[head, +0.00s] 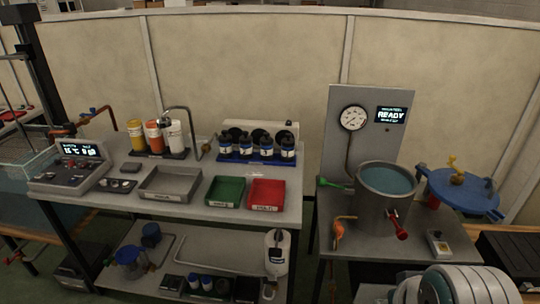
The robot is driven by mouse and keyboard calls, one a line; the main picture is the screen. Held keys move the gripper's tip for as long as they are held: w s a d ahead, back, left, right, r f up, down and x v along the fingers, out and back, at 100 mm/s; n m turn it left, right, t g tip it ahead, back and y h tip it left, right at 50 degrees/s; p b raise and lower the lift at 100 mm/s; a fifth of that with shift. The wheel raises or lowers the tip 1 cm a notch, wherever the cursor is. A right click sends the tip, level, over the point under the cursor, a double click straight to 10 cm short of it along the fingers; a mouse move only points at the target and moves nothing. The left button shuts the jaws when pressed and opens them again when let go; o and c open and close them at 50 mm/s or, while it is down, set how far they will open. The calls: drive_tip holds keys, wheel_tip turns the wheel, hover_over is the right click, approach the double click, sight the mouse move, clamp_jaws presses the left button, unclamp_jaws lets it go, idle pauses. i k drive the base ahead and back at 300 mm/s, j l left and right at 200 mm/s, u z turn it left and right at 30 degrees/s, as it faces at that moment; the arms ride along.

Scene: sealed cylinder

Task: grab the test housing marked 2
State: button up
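I cannot make out a marking 2 on anything, so I cannot tell which thing is the test housing marked 2. Several dark blue cylindrical pieces with pale labels (266,147) stand upright in a row on a blue tray (232,158) at the back right of the left bench. Smaller blue-topped pieces (206,283) stand on the bench's lower shelf. My gripper is not in view; a pale, ribbed rounded part at the bottom right looks like my own arm.
The left bench also holds a grey tray (170,197), green tray (225,191), red tray (267,194), bottles (155,137) and a control box (70,175). The right bench carries an open water-filled vessel (387,189), its blue lid (460,193) beside it, and a gauge panel reading READY (391,114).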

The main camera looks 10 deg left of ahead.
sight(245, 140)
drive_tip(key=i+j, duration=0.25)
drive_tip(key=j, duration=0.15)
drive_tip(key=i+j, duration=0.25)
drive_tip(key=j, duration=0.15)
drive_tip(key=i+j, duration=0.25)
drive_tip(key=j, duration=0.15)
drive_tip(key=i+j, duration=0.25)
drive_tip(key=j, duration=0.15)
drive_tip(key=i+j, duration=0.25)
drive_tip(key=j, duration=0.1)
